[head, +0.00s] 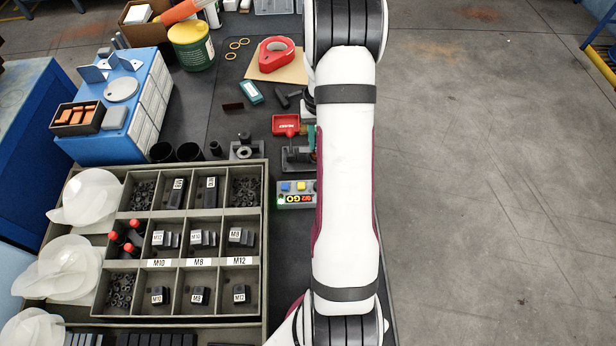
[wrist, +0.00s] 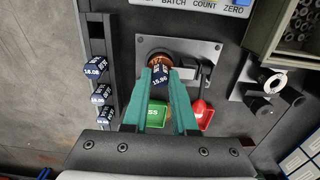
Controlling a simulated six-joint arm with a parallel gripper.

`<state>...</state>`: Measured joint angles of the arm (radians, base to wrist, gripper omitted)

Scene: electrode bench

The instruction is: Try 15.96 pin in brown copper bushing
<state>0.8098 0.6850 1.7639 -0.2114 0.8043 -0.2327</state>
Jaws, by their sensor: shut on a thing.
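The brown copper bushing (wrist: 158,55) shows just beyond the handle, in a fixture on a grey plate (wrist: 205,48). The pin's handle overlaps the bushing in the picture, and its lower end is hidden, so I cannot tell whether it is in the bore. In the head view my arm covers most of the fixture (head: 297,155) and the gripper.
A rack of labelled pins (wrist: 97,72) stands at left in the wrist view. A green pad (wrist: 150,113) and a red part (wrist: 201,112) lie under the fingers. A grey ringed block (wrist: 265,104) is at right. The sorting tray (head: 264,225) fills the head view's lower left.

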